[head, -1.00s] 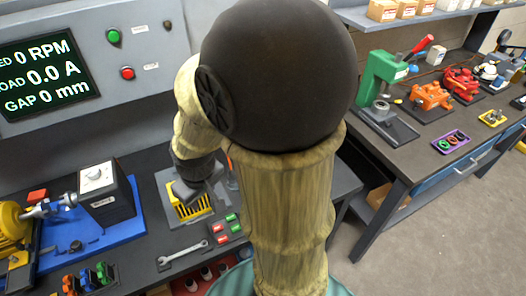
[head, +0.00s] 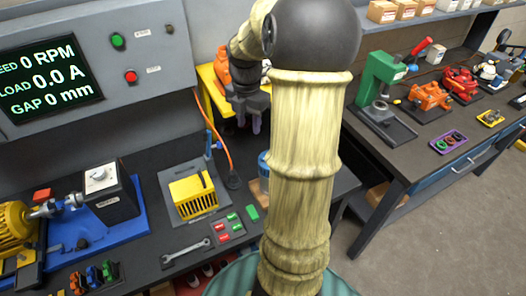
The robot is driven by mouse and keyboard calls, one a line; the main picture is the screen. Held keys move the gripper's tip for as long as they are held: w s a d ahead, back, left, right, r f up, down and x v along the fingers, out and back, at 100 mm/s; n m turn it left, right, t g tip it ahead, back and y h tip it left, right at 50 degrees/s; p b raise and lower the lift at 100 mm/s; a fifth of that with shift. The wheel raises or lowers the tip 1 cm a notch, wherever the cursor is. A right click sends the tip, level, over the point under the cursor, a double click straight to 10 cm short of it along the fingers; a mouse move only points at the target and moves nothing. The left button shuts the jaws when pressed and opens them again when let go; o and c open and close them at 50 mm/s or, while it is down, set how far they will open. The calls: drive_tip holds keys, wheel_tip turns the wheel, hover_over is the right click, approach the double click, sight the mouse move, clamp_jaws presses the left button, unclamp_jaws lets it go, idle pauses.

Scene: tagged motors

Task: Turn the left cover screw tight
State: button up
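A yellow slotted cover (head: 193,197) sits on a grey plate (head: 216,208) on the dark bench, left of my arm. A small dark upright piece shows at its top right edge. The cover's screws are too small to make out. My gripper (head: 250,122) is raised behind and to the right of the cover, in front of a yellow stand (head: 207,92). Its fingers point down with a gap between them, and nothing shows between them.
A wrench (head: 186,253) and red and green blocks (head: 229,227) lie in front of the cover. A blue-based motor rig (head: 98,228) stands left. An orange cable (head: 212,128) hangs behind. A control panel (head: 95,50) reads 0 RPM.

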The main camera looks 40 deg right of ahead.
drive_tip(key=d+n, duration=0.1)
drive_tip(key=d+r+n, duration=0.1)
drive_tip(key=d, duration=0.1)
drive_tip(key=d+r+n, duration=0.1)
drive_tip(key=shift+s+d, duration=0.2)
drive_tip(key=shift+s, duration=0.2)
drive_tip(key=shift+f, duration=0.2)
wheel_tip(320, 180, down, 17)
drive_tip(key=shift+f+p, duration=0.1)
drive_tip(key=shift+p, duration=1.15)
